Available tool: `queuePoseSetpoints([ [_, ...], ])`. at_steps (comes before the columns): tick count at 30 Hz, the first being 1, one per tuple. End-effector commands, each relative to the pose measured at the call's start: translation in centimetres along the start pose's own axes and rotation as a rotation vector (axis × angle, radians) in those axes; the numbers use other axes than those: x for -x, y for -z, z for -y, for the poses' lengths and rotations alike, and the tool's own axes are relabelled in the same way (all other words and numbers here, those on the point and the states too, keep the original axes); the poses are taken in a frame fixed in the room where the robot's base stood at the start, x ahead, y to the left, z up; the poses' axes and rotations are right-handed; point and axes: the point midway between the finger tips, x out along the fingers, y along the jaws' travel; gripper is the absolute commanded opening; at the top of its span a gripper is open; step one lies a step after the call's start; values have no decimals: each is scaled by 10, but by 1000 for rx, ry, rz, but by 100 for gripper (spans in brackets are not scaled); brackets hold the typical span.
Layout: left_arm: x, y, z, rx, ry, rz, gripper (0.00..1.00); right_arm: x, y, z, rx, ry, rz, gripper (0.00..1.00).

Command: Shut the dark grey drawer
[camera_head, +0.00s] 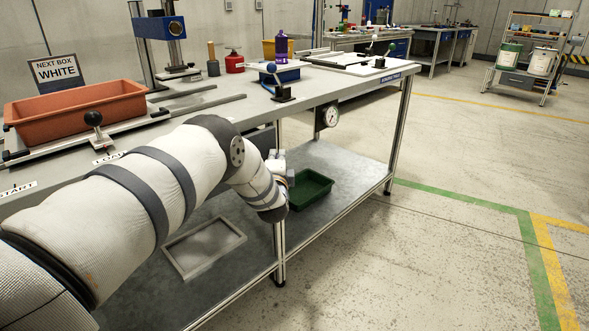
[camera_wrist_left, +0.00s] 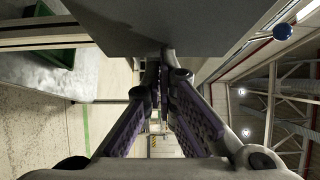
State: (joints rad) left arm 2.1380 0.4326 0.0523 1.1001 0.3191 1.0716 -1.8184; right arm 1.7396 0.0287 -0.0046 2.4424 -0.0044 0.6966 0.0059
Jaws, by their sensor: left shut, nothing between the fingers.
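The dark grey drawer (camera_head: 262,139) shows only in part under the bench top in the head view, mostly hidden behind my left arm. I cannot tell how far out it stands. In the left wrist view, a flat grey panel (camera_wrist_left: 165,22), apparently the drawer, fills the top middle. My left gripper (camera_head: 279,165) is low beside the bench's front edge, partly hidden by its wrist. In the wrist view its fingers (camera_wrist_left: 163,65) are shut and empty, with tips close to the panel's lower edge. I cannot tell whether they touch it. My right gripper is not in view.
The bench's lower shelf (camera_head: 340,163) holds a green tray (camera_head: 309,189) and a flat grey frame (camera_head: 205,247). A bench leg (camera_head: 279,245) stands near my left gripper. The floor to the right is clear.

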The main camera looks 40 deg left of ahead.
Motion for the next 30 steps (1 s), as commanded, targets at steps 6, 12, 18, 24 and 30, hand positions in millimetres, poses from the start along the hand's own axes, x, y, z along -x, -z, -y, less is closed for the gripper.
queuePoseSetpoints([
  [6,-17,-17,-2,-1,-1,1,0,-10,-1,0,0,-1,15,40],
  [12,-23,-23,0,0,0,0,0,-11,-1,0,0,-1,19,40],
  [18,-24,-24,1,0,1,2,0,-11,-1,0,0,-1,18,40],
  [24,-24,-25,2,1,3,3,0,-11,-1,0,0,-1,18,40],
  [30,-23,-26,2,1,3,4,0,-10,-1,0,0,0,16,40],
])
